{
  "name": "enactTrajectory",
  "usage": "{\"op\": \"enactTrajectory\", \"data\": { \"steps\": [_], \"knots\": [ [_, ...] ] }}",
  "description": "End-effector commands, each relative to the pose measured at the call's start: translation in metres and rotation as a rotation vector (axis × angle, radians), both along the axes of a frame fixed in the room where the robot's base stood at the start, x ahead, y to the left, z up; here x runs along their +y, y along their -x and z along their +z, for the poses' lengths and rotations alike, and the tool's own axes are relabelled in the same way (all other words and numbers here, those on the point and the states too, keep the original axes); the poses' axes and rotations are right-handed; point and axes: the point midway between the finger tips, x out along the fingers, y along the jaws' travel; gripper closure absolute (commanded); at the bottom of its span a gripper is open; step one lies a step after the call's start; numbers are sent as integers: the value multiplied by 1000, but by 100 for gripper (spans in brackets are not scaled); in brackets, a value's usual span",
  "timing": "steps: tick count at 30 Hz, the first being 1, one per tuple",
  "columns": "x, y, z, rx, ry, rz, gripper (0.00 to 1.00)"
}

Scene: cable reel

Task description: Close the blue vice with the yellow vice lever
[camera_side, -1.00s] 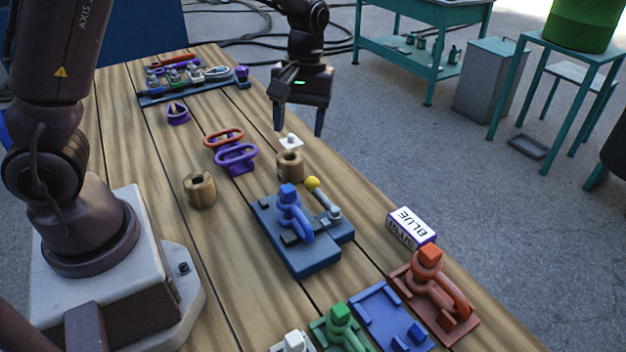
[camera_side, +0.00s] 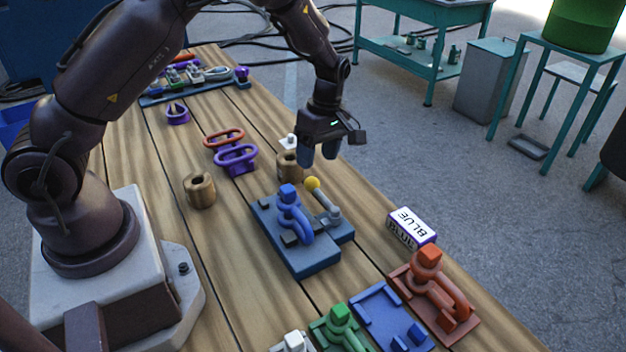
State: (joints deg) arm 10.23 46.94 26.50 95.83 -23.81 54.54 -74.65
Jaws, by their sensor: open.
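The blue vice (camera_side: 310,260) sits on the wooden table, with a blue linked part (camera_side: 292,215) standing in it. Its lever is a grey rod on a pivot at the vice's right side, tilted up to the left, with a yellow ball knob (camera_side: 312,184) at its end. My gripper (camera_side: 318,158) is open and empty, pointing down just above and behind the yellow knob, apart from it. The gap between its fingers is partly hidden by the viewing angle.
A box marked BLUE (camera_side: 411,228) stands right of the vice. Red (camera_side: 433,295) and green (camera_side: 340,328) linked parts and a blue tray (camera_side: 388,318) are in front. Brown cylinders (camera_side: 200,190) and orange and purple links (camera_side: 237,158) lie behind and left.

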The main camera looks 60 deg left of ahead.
Motion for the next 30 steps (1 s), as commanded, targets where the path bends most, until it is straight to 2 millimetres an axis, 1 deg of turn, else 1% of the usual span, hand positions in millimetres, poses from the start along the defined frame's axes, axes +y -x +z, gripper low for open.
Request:
{"op": "enactTrajectory", "data": {
  "steps": [1,3,9,14,22,23,24,26,27,29,30],
  "knots": [
    [0,3,-12,5,0,1,40],
    [-1,6,-26,5,1,0,40],
    [-2,11,-54,3,1,-1,40],
    [-2,13,-64,1,1,-2,40],
    [-3,13,-65,0,0,-2,40],
    [-3,13,-65,0,0,-2,42],
    [-3,13,-65,0,0,-2,51],
    [-3,13,-65,0,1,-3,65],
    [-3,13,-65,0,0,-2,74],
    [-3,13,-65,0,1,-3,88],
    [-3,13,-65,0,1,-3,97]
  ]
}}
